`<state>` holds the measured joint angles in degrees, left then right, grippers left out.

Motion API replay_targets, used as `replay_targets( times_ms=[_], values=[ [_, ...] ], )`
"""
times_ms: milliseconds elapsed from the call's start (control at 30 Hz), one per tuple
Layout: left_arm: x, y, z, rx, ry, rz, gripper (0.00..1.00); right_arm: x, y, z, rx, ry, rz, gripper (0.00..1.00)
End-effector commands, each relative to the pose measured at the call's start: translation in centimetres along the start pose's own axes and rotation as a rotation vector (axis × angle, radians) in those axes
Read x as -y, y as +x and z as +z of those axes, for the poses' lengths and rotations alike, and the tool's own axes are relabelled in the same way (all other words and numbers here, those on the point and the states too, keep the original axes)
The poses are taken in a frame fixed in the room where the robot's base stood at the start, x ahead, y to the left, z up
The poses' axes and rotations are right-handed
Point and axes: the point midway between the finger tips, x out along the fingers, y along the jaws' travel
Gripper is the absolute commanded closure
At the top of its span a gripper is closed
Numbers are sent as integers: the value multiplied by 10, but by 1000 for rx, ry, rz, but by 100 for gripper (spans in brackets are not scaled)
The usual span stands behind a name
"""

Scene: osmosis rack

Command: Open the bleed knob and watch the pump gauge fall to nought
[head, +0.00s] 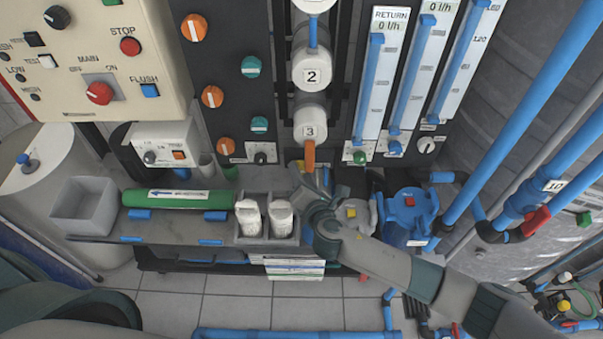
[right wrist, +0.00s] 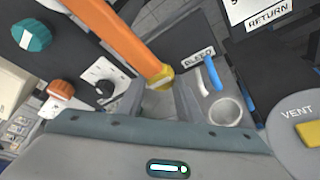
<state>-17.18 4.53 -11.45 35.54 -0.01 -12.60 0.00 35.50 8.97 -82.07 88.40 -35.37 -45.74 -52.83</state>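In the right wrist view a BLEED label (right wrist: 198,58) sits on a dark panel. A yellow fitting (right wrist: 162,78) lies just left of it, at the lower end of an orange pipe (right wrist: 118,38); I cannot tell whether it is the bleed knob. The orange pipe shows in the head view (head: 309,153). My right gripper (right wrist: 160,90) has its two grey fingers apart, tips close to the yellow fitting; contact is unclear. In the head view the right gripper (head: 312,184) is below the orange pipe. I cannot make out the pump gauge. My left gripper is out of view.
A yellow VENT knob (right wrist: 309,132) is at right. A black knob (right wrist: 104,88) is at left. A grey holder (head: 267,240) with two pale bottles stands near my right gripper.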

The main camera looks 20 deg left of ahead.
Motion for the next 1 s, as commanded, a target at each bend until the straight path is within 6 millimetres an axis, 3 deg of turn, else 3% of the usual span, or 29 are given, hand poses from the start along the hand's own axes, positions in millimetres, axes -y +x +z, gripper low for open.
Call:
replay_targets(
  times_ms=[33, 67, 1000],
  values=[
    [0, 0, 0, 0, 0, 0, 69, 0, 0, 0, 0, 0, -1, 83],
    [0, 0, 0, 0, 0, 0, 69, 0, 0, 0, 0, 0, -1, 90],
    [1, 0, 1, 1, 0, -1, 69, 1, 0, 0, 0, -1, -3, 90]
  ],
)
